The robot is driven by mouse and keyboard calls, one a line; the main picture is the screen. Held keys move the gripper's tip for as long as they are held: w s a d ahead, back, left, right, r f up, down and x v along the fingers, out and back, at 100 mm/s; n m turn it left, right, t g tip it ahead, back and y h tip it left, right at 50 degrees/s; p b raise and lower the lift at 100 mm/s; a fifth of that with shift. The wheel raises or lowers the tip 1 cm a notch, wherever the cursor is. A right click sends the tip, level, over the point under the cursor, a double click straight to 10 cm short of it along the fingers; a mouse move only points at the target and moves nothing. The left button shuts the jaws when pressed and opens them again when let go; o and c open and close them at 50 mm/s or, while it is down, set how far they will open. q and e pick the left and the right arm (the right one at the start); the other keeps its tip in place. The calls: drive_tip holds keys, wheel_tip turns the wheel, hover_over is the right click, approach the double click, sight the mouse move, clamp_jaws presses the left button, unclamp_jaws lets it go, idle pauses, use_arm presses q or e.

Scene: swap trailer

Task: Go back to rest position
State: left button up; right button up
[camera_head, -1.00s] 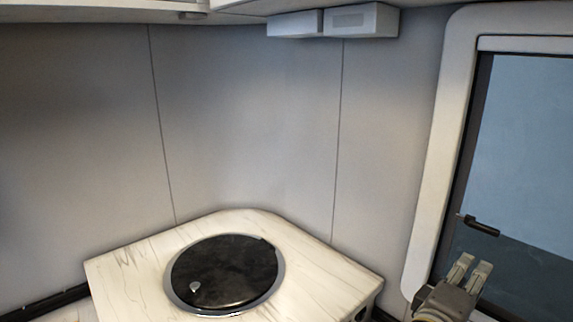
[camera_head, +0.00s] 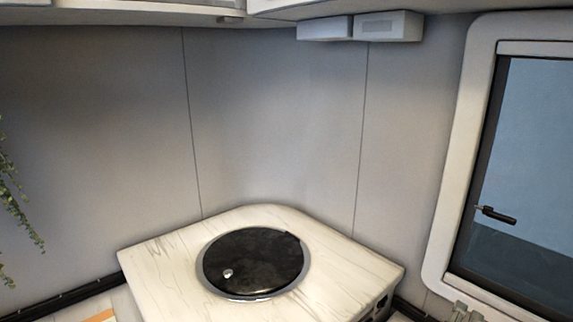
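My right gripper (camera_head: 464,311) shows only as its two fingertips at the bottom edge, below the window at the lower right. The fingers look slightly apart with nothing between them. The rest of that gripper is cut off by the frame. My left gripper is not in view.
A pale marbled counter (camera_head: 343,266) with a round dark lid (camera_head: 254,262) set in a metal ring stands in the corner. A framed window (camera_head: 545,165) with a black handle (camera_head: 496,215) is at right. Cabinets (camera_head: 125,12) hang above. A trailing plant (camera_head: 18,195) hangs at left.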

drive_tip(key=s+a+f+m+g+y, duration=0.1)
drive_tip(key=s+a+f+g+y, duration=0.15)
drive_tip(key=s+f, duration=0.4)
drive_tip(key=s+a+f+m+g+y, duration=0.1)
drive_tip(key=s+a+f+m+y, duration=0.2)
drive_tip(key=f, duration=0.7)
drive_tip(key=s+a+f+m+g+y, duration=0.1)
drive_tip(key=s+a+f+g+y, duration=0.15)
drive_tip(key=s, duration=0.35)
drive_tip(key=s+a+f+m+g+y, duration=0.1)
drive_tip(key=s+a+f+y, duration=0.1)
drive_tip(key=s+a+f, duration=0.3)
drive_tip(key=s+d+f+g, duration=0.1)
drive_tip(key=s+f, duration=0.1)
drive_tip(key=f, duration=1.1)
drive_tip(key=s+d+f+g, duration=0.1)
drive_tip(key=f, duration=1.2)
drive_tip(key=s+d+f, duration=0.2)
drive_tip(key=s+f, duration=1.3)
drive_tip(key=s, duration=0.1)
drive_tip(key=shift+d+n+g, duration=0.3)
drive_tip(key=shift+n+g, duration=0.1)
drive_tip(key=shift+s, duration=0.2)
